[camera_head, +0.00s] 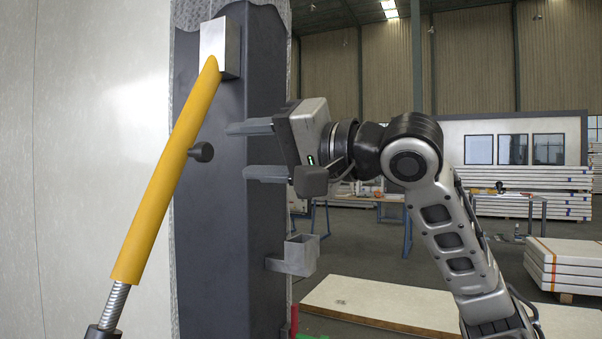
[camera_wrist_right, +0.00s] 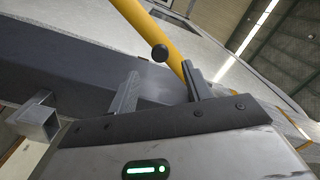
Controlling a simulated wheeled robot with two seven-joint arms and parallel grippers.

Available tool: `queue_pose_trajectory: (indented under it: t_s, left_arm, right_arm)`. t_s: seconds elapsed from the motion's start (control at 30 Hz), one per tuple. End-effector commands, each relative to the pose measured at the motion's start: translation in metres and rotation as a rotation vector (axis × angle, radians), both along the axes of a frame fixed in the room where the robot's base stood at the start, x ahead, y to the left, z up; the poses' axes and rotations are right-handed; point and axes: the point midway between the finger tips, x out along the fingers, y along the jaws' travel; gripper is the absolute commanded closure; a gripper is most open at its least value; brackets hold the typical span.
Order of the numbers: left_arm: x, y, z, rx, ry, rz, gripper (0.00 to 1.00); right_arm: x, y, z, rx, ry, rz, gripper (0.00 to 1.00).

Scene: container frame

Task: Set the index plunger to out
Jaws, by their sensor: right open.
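The index plunger shows as a black round knob (camera_head: 202,152) on the dark steel post (camera_head: 262,225), beside the yellow tube. In the right wrist view the knob (camera_wrist_right: 160,53) shows beyond the fingertips, in front of the yellow tube. My right gripper (camera_head: 236,151) comes in from the right with its two fingers one above the other. It is open and empty, and its tips point toward the knob with a gap between. In the right wrist view the fingers (camera_wrist_right: 161,75) stand apart with the knob roughly between them. My left gripper is not in view.
A yellow tube (camera_head: 165,185) with a threaded rod leans across the post's left side. A steel block (camera_head: 219,48) sits near the post's top, and a square bracket (camera_head: 300,254) sticks out below my right gripper. A pale wall (camera_head: 80,130) stands left. Stacked panels (camera_head: 565,268) lie right.

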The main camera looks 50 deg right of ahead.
Motion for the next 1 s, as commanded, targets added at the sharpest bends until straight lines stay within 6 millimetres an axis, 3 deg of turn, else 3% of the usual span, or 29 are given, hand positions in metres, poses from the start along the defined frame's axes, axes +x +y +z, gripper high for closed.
queue_pose_trajectory:
  t_s: [0.2,0.4,1.0]
  left_arm:
    - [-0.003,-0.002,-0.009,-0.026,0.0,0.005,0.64]
    - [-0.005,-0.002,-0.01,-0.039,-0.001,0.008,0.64]
    - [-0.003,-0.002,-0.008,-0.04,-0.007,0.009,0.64]
  right_arm:
    - [-0.047,-0.008,-0.002,0.001,-0.004,-0.001,0.51]
    - [-0.069,-0.012,0.0,0.0,0.0,-0.002,0.51]
    - [-0.073,-0.012,0.001,0.001,0.001,-0.002,0.51]
